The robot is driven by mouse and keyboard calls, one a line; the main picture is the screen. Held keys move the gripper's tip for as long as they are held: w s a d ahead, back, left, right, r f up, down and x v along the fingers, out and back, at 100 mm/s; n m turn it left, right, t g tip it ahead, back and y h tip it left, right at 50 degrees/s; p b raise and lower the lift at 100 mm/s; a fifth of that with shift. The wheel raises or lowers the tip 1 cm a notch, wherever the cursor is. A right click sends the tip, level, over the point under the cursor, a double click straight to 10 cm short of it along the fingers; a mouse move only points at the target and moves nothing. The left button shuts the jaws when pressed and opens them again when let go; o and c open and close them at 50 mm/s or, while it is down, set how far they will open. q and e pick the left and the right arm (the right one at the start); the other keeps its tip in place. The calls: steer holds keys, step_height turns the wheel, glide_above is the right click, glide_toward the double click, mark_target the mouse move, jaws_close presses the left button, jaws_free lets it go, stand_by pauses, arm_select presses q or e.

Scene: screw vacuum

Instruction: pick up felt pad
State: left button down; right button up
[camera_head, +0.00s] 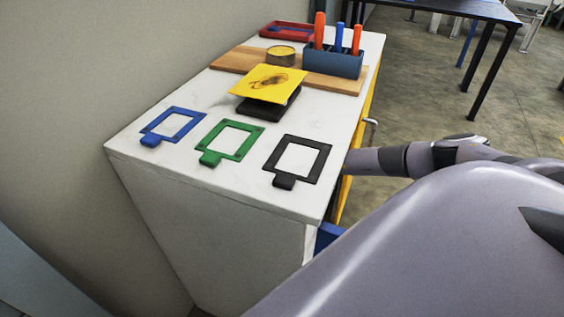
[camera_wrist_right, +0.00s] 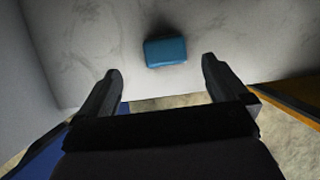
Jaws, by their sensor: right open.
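A small teal-blue pad (camera_wrist_right: 165,52), which looks like the felt pad, lies on a pale marbled surface in the right wrist view. My right gripper (camera_wrist_right: 160,70) is open, with one finger at each side of the picture below the pad. The pad sits ahead of the gap between the fingertips, and nothing is held. I cannot make out this pad in the head view. There my right arm reaches in from the right to the bench edge, and its gripper is hidden. My left gripper is out of view.
The white bench (camera_head: 225,195) carries blue (camera_head: 172,125), green (camera_head: 229,140) and black (camera_head: 297,158) frames. Behind them are a yellow sheet (camera_head: 268,83) on a dark block, a wooden board (camera_head: 232,61), a tin (camera_head: 281,56), a tool holder (camera_head: 333,62) and a red tray (camera_head: 286,31).

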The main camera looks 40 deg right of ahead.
steer(key=shift+w+a+f, duration=0.1)
steer(key=shift+w+f, duration=0.05)
steer(key=shift+f, duration=0.15)
steer(key=shift+w+a+f+b, duration=0.1)
steer(key=shift+w+f+b, duration=0.1)
steer(key=shift+f+b, duration=0.35)
steer(key=shift+d+b+x, duration=0.15)
steer(key=shift+b+x, duration=0.5)
steer(key=shift+x, duration=0.65)
steer(key=shift+d+b+x, duration=0.15)
steer(key=shift+b+x, duration=0.5)
steer(key=shift+x, duration=0.65)
steer(key=shift+w, duration=0.15)
steer(key=c, duration=1.1)
